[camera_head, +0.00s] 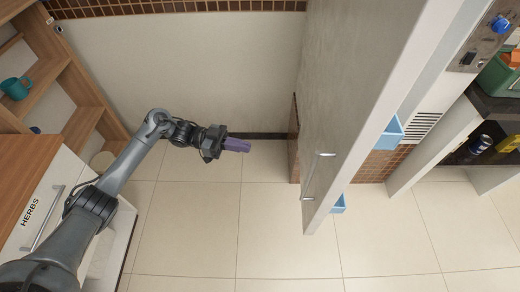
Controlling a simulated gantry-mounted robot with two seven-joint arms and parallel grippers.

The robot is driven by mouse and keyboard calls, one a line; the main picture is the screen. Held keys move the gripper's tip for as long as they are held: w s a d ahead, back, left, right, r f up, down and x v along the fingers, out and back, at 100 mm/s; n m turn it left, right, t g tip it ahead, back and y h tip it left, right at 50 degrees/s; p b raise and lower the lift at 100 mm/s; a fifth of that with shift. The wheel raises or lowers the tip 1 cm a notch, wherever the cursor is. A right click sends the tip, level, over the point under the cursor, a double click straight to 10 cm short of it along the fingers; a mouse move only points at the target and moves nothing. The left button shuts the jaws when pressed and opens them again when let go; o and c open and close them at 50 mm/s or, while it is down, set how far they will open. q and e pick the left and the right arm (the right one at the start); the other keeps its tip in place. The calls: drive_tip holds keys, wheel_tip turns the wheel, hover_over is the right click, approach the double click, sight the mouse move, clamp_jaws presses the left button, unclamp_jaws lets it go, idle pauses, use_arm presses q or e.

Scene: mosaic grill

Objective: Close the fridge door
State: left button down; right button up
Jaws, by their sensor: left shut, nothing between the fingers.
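The fridge door (355,90) stands open on the right of the head view, swung out over the tiled floor. Its outer face is pale grey and carries a vertical bar handle (317,176) near its free edge. Blue door bins (390,135) stick out on its inner side. My left gripper (240,145) has purple fingers and is shut and empty. It is left of the door, apart from it, with a clear gap to the handle. My right gripper is not in view.
A wooden shelf with a teal mug (16,87) and a drawer labelled HERBS (35,215) are at the left. A counter with a green box (498,76) and cans is at the right. The tiled floor (285,235) is clear between.

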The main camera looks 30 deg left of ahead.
use_arm(q)
drive_tip(key=x, duration=1.3)
drive_tip(key=shift+d, duration=0.15)
